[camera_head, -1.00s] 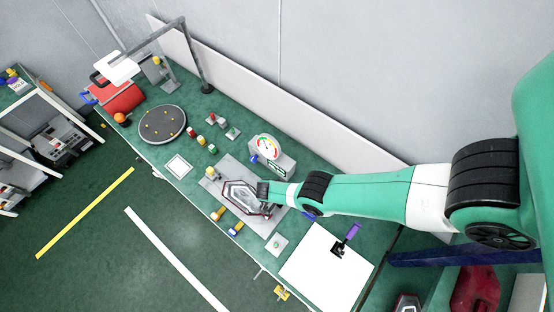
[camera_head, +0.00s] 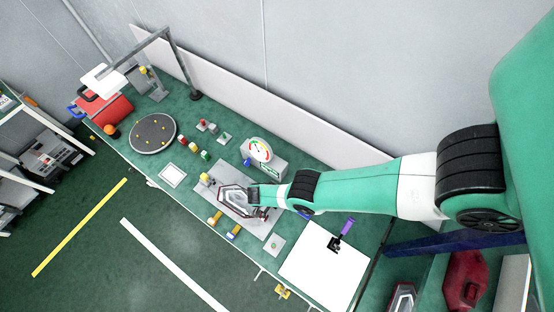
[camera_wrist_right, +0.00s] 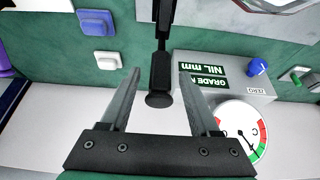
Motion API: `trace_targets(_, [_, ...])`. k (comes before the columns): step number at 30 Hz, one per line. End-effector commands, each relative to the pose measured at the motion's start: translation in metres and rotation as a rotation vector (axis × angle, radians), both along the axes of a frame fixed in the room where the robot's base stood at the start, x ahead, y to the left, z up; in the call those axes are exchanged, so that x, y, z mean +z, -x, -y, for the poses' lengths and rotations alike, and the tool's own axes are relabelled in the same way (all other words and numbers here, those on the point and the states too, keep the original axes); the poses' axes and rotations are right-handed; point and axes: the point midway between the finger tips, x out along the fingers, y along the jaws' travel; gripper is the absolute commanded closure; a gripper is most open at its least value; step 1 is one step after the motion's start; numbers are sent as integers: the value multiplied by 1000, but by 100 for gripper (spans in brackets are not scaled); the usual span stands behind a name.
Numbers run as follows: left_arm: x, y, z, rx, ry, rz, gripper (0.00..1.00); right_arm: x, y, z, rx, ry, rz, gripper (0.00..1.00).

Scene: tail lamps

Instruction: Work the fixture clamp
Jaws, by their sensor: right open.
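The tail lamp (camera_head: 233,198), with a clear face and a red-dark rim, lies on the grey fixture plate (camera_head: 262,231) in the head view. My right gripper (camera_head: 258,196) reaches over the lamp's right end and hides part of it. In the right wrist view a black clamp lever with a rounded end (camera_wrist_right: 160,75) stands between the two fingers of my right gripper (camera_wrist_right: 159,76). The fingers are open, with a visible gap on each side of the lever. The lamp's edge (camera_wrist_right: 270,4) shows at the top right. My left gripper is not in view.
A grey gauge block with a round dial (camera_head: 260,150) stands just behind the fixture; its dial (camera_wrist_right: 245,130) is close to the right finger in the wrist view. Yellow- and blue-handled tools (camera_head: 233,232) lie in front. A white sheet (camera_head: 315,262) lies to the right.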

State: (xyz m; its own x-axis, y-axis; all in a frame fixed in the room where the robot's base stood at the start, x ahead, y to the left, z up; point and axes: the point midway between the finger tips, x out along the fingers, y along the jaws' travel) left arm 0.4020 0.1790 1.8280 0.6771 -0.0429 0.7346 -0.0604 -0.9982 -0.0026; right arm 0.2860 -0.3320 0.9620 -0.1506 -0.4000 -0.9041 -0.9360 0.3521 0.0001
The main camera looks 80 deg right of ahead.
Motion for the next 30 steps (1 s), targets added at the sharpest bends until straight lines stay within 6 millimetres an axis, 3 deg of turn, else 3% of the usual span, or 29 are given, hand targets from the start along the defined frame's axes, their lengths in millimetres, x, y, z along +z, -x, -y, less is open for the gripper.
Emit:
trace_targets(1, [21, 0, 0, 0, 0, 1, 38, 22, -3, -5, 4, 0, 0, 38])
trace_targets(3, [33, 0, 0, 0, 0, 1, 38, 35, -5, -11, 2, 0, 0, 38])
trace_targets(11, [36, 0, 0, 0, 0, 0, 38, 44, -8, -19, 0, 0, 0, 38])
trace_targets(30, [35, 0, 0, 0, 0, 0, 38, 43, -8, -19, 0, 0, 0, 38])
